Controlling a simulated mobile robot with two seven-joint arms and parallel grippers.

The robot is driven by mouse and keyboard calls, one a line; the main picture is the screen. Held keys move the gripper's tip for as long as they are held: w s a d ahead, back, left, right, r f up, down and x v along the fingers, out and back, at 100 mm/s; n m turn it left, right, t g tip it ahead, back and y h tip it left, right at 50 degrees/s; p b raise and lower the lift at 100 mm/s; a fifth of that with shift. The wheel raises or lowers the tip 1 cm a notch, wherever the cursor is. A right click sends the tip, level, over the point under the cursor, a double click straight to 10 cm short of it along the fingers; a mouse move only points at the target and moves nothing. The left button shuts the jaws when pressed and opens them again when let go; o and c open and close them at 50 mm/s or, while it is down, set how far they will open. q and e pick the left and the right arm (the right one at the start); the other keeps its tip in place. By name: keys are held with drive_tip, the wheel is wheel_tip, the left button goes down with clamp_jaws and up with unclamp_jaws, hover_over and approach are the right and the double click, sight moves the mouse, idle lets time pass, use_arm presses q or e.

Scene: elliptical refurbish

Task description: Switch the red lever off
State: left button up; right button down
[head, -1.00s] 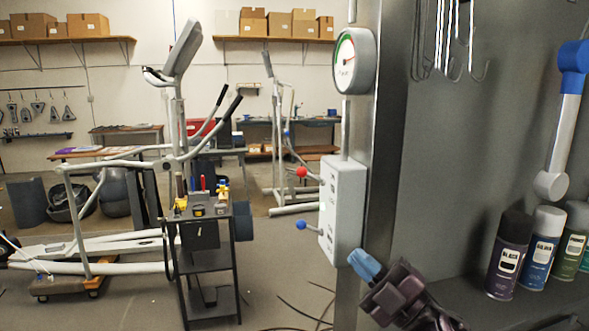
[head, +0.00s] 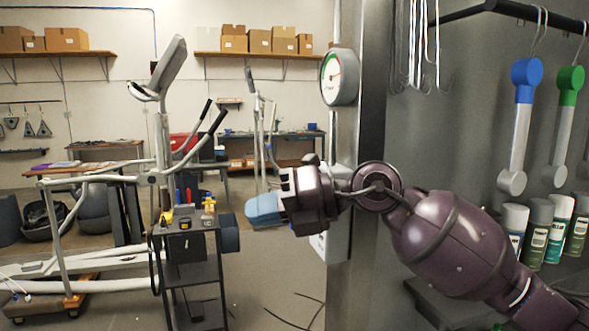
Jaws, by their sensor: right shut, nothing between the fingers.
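The light grey control box (head: 333,248) is on the metal post at the centre right. Most of it is hidden behind my right arm. The red lever and the blue-knobbed lever on its left side are not visible now, in the area covered by my right gripper. My right gripper (head: 263,210), purple with light blue fingertips, points left in front of the box's left side. It is shut and empty. Whether it touches a lever cannot be told. My left gripper is not in view.
A round gauge (head: 340,77) sits above the box. On the right, spray cans (head: 537,232) stand on a shelf under hanging blue and green handled tools (head: 523,125). A black tool cart (head: 190,262) and an elliptical machine (head: 163,130) stand on the left.

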drive_tip(key=w+d+r+m+t+h, duration=0.1)
drive_tip(key=w+d+r+t+h, duration=0.2)
drive_tip(key=r+h, duration=0.3)
drive_tip(key=w+d+r+m+t+h, duration=0.1)
drive_tip(key=w+d+r+t+h, duration=0.3)
drive_tip(key=d+r+h, duration=0.2)
drive_tip(key=shift+r, duration=0.65)
drive_tip(key=shift+w, duration=0.1)
drive_tip(key=p+x, duration=0.2)
drive_tip(key=x, duration=1.2)
drive_tip(key=shift+w, duration=0.15)
drive_tip(key=shift+d, duration=0.1)
